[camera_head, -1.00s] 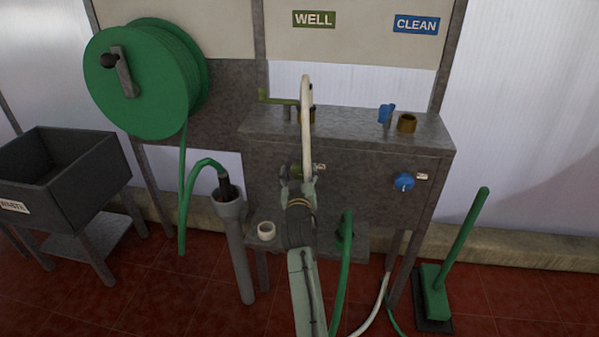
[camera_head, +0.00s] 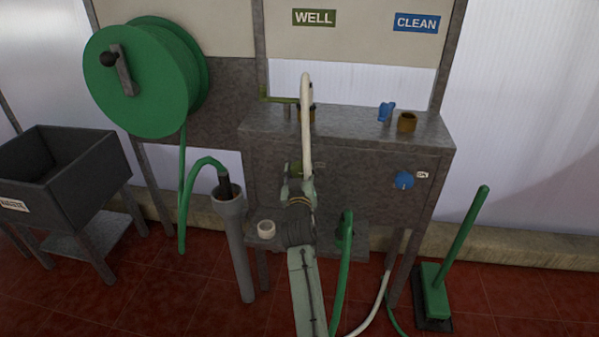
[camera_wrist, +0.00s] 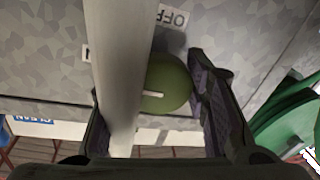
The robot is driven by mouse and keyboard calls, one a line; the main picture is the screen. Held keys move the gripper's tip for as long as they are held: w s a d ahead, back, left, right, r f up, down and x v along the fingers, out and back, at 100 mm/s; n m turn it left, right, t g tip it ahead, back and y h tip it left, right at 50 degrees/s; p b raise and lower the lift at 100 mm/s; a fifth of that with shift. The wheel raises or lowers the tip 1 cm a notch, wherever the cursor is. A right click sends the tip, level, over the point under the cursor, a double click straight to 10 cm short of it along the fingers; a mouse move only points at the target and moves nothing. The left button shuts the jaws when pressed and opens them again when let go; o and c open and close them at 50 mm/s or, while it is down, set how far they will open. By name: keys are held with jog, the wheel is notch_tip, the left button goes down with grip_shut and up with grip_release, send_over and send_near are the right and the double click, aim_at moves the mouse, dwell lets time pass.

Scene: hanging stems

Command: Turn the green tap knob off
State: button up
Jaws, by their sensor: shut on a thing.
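The green tap knob (camera_wrist: 168,84) is round and olive green with a white line on its face. In the wrist view it sits between my gripper's fingers (camera_wrist: 158,110), with the right finger against its side. A white hose (camera_wrist: 121,70) crosses in front of the knob's left part and hides where the left finger meets it. An OFF label (camera_wrist: 172,17) is on the panel beyond the knob. In the head view my gripper (camera_head: 299,184) is at the panel's front, and only a bit of the knob (camera_head: 294,167) shows.
A blue knob (camera_head: 404,180) is to the right on the same grey metal stand (camera_head: 350,155). The white hose loops over the stand top. A green hose reel (camera_head: 140,80), a dark sink (camera_head: 75,175) and a grey tube (camera_head: 236,250) are left; a green broom (camera_head: 450,255) is right.

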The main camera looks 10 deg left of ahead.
jog(key=shift+f+m+b, duration=0.1)
jog(key=shift+m+b, duration=0.3)
jog(key=shift+b, duration=0.1)
jog(key=m+b, duration=0.2)
jog(key=b, duration=0.1)
jog(key=shift+a+f+m+t, duration=0.15)
jog(key=shift+a+m+t, duration=0.05)
jog(key=shift+m+t, duration=0.1)
jog(key=m+b, duration=0.7)
jog(key=shift+a+t+h, duration=0.1)
jog(key=shift+t+h, duration=0.3)
jog(key=m+h+b, duration=0.1)
jog(key=m+b, duration=0.4)
jog(key=shift+t, duration=0.3)
jog(key=m+b, duration=0.2)
jog(key=m+h+b, duration=0.1)
jog(key=m, duration=0.1)
jog(key=shift+r+b, duration=0.35)
jog(key=shift+b, duration=0.05)
jog(key=o, duration=1.2)
